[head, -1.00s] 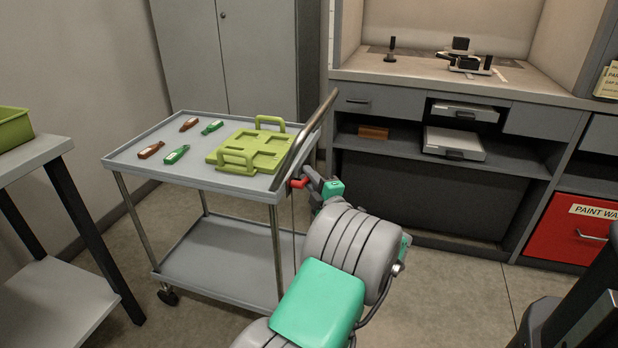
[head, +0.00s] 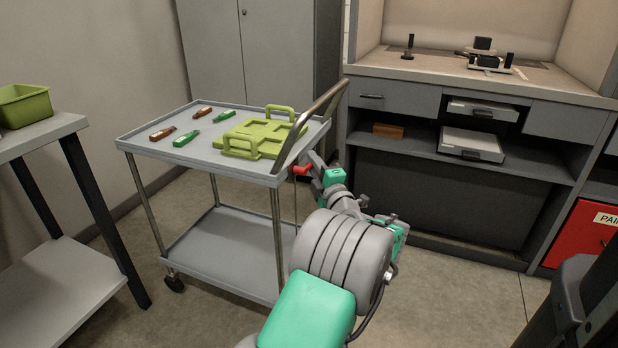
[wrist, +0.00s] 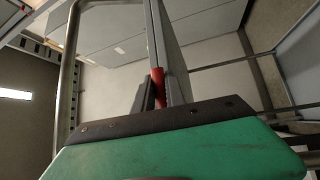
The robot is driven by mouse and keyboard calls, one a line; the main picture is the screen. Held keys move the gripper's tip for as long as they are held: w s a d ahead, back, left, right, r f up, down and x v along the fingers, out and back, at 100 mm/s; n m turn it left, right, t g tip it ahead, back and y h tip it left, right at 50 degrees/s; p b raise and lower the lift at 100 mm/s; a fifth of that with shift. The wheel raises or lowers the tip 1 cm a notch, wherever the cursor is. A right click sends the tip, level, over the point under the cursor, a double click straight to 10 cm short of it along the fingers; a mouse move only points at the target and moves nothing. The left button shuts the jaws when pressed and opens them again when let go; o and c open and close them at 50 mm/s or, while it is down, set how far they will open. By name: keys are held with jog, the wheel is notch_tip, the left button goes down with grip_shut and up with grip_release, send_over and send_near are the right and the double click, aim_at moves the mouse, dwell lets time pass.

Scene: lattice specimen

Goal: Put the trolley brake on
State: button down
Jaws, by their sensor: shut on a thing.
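The grey two-shelf trolley (head: 240,262) stands left of centre in the head view, with a bent metal push handle (head: 309,124) at its right end. A small red lever (head: 301,169) sits at that end, just below the top tray by the foot of the handle. My gripper (head: 313,168) is at the lever and shut on it. In the wrist view the red lever (wrist: 157,80) stands up between the dark fingers (wrist: 152,98). The fingertips are small and partly hidden in the head view. The castor (head: 174,284) at the front left touches the floor.
Brown and green bottles (head: 186,139) and a lime-green carrier (head: 262,134) lie on the trolley top. A side table (head: 45,132) with a green bin (head: 24,106) stands left. A workbench (head: 480,88) stands behind right, with bare floor in front.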

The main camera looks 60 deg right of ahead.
jog(key=c, duration=1.4)
grip_release()
jog(key=shift+s, duration=0.1)
jog(key=v, duration=0.7)
jog(key=shift+s+a+p, duration=0.2)
jog(key=shift+s+p, duration=0.05)
jog(key=shift+p, duration=0.15)
jog(key=shift+f, duration=0.1)
